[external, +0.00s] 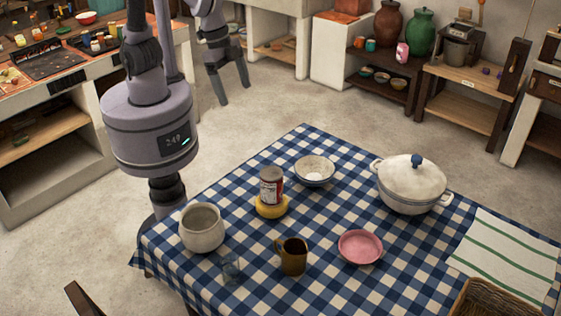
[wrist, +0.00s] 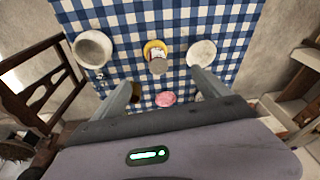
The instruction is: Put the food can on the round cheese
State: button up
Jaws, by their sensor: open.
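The food can (external: 271,187), with a red and white label, stands upright on the round yellow cheese (external: 271,209) on the checked table. In the wrist view the can (wrist: 157,65) also shows over the cheese (wrist: 147,47). My gripper (external: 234,93) is open and empty, raised away from the table at its far left side. Its two fingers spread wide in the wrist view (wrist: 162,77), apart from the can.
Around the cheese stand a cream pot (external: 201,228), a clear glass (external: 231,268), a brown mug (external: 293,257), a pink plate (external: 360,247), a white bowl (external: 315,170) and a lidded white pot (external: 412,185). A striped cloth (external: 505,258) lies at the right.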

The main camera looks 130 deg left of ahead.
jog(key=s+r+m+t, duration=0.1)
jog(key=s+m, duration=0.2)
jog(key=s, duration=0.6)
jog(key=s+r+m+t+y, duration=0.1)
jog(key=s+r+m+t, duration=0.1)
jog(key=s, duration=0.7)
jog(key=shift+s+r+m, duration=0.2)
jog(key=shift+s+m, duration=0.1)
jog(key=shift+m, duration=0.3)
